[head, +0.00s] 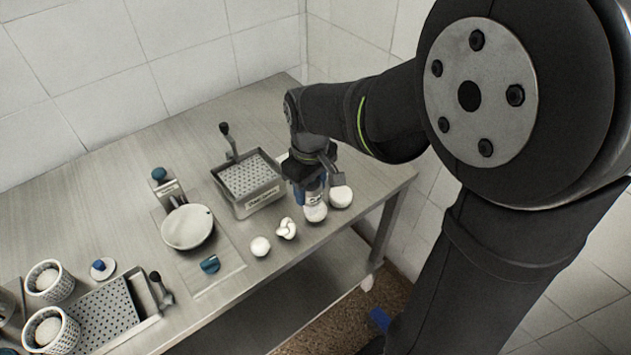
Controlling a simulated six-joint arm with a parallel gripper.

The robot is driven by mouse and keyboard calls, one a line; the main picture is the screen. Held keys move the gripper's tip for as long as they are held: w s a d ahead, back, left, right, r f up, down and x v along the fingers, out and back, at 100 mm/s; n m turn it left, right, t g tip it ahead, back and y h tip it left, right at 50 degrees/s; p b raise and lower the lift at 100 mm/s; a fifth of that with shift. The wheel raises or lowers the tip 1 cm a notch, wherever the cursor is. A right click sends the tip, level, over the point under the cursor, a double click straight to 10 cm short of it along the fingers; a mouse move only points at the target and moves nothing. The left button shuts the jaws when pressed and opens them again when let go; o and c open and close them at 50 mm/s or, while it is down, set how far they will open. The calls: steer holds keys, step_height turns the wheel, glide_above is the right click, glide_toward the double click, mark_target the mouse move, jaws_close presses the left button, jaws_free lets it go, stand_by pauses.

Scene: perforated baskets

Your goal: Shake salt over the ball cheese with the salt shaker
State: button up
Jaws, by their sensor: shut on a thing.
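My gripper (314,183) is at the right part of the steel table and points down. It is shut on a small labelled container (314,197), which looks like the salt shaker; the label is too small to read surely, and the fingers hide part of it. A white rounded shape (316,213) shows directly below the container; I cannot tell whether they touch. A plain round white ball (260,246), which looks like the ball cheese, lies on the table near the front edge, left of my gripper and apart from it.
A knotted white cheese (286,229) lies right of the ball, and another white piece (340,197) sits right of my gripper. A perforated metal box (247,204) stands behind. A white round dish (187,228), blue-topped items and perforated baskets (62,333) are left. Walls stand behind.

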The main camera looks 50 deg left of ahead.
steer(key=shift+w+a, duration=0.15)
steer(key=shift+w, duration=0.6)
steer(key=shift+w+a, duration=0.1)
steer(key=shift+w, duration=0.6)
steer(key=shift+s+d, duration=0.15)
steer(key=shift+s, duration=0.6)
steer(key=shift+s+d, duration=0.1)
steer(key=shift+s, duration=0.65)
steer(key=shift+w+a, duration=0.15)
steer(key=shift+w, duration=0.65)
steer(key=shift+w+a, duration=0.1)
steer(key=shift+w, duration=0.65)
steer(key=shift+s+d, duration=0.15)
steer(key=shift+s, duration=0.65)
steer(key=shift+s+d, duration=0.1)
steer(key=shift+s, duration=0.7)
steer(key=shift+r, duration=0.15)
steer(key=shift+r, duration=2.4)
